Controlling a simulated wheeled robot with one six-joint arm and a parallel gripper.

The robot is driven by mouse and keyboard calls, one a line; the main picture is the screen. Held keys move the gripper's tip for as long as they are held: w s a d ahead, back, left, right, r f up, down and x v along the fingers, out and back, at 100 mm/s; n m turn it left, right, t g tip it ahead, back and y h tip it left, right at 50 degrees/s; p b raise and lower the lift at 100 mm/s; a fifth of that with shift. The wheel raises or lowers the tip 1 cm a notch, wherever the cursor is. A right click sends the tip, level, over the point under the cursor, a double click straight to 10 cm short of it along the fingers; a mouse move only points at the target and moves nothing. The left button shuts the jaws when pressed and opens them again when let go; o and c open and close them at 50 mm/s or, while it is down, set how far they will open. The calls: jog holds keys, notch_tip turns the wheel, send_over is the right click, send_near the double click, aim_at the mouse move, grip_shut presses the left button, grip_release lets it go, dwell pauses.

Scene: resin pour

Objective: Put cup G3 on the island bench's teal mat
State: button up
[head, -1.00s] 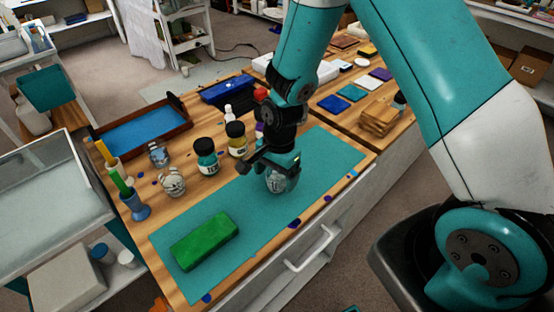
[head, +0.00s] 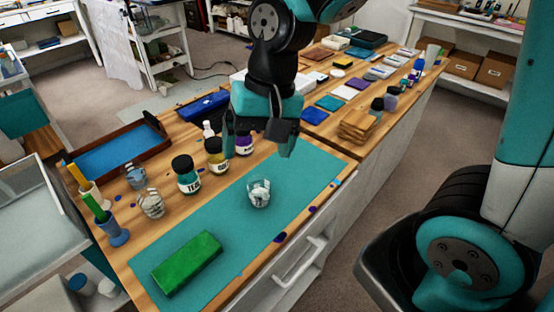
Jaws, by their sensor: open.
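A clear cup (head: 259,193) stands upright on the teal mat (head: 222,217) of the wooden bench, near the mat's middle. Its label is too small to read, so I cannot tell that it is G3. My gripper (head: 258,152) is open and empty, raised above the mat behind the cup and apart from it. Two more clear cups, one at the front (head: 151,204) and one behind it (head: 135,176), stand on bare wood left of the mat.
A green block (head: 187,262) lies on the mat's near end. Teal (head: 186,176), yellow (head: 217,156) and purple (head: 244,143) jars stand along the mat's back edge. A blue-lined tray (head: 122,152) is at the back left. The mat's right part is clear.

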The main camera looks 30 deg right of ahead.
jog(key=s+a+r+n+y, duration=0.1)
jog(key=s+r+n, duration=0.3)
jog(key=s+n, duration=0.5)
jog(key=shift+s+a+r+n, duration=0.35)
jog(key=shift+s+a, duration=0.15)
jog(key=shift+s, duration=0.25)
jog(key=shift+c, duration=0.5)
